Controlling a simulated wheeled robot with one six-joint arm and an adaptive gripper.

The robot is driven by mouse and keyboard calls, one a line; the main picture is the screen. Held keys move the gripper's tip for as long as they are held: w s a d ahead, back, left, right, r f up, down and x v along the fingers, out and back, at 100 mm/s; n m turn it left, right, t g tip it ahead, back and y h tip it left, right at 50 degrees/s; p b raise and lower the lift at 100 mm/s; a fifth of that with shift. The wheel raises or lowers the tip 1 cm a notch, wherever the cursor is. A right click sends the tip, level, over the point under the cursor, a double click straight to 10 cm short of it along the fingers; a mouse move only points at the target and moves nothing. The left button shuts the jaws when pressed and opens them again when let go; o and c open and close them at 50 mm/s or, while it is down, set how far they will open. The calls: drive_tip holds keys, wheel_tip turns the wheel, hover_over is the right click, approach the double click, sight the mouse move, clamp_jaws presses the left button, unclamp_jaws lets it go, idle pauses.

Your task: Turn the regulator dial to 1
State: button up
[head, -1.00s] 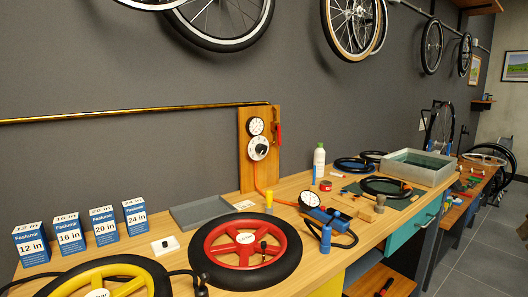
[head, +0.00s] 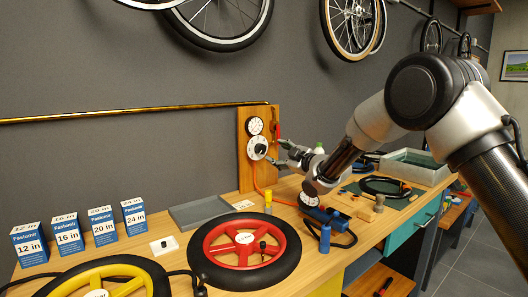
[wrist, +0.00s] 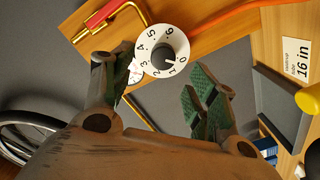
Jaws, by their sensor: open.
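The regulator dial (head: 257,148) is a round white plate with a black centre knob, fixed on a wooden board on the wall. In the wrist view the dial (wrist: 163,52) shows black numbers from 0 up to 6. The knob's pointer seems to lie near the 0 and 1 side, but its exact setting is too small to tell. My gripper (head: 277,152) is in front of the dial, just to its right in the head view. In the wrist view my gripper (wrist: 158,90) has its green-padded fingers apart with nothing between them, and the dial lies beyond them.
A pressure gauge (head: 254,126) sits above the dial on the board (head: 244,178). A red lever with brass pipe (wrist: 104,18) is beside the dial. A grey tray (head: 200,212) and wheels stand on the bench below. An orange hose runs down from the board.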

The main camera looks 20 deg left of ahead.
sight(263, 150)
drive_tip(key=x, duration=0.8)
drive_tip(key=shift+s+a+f, duration=0.1)
drive_tip(key=shift+s+a, duration=0.15)
drive_tip(key=shift+a, duration=0.15)
drive_tip(key=c, duration=1)
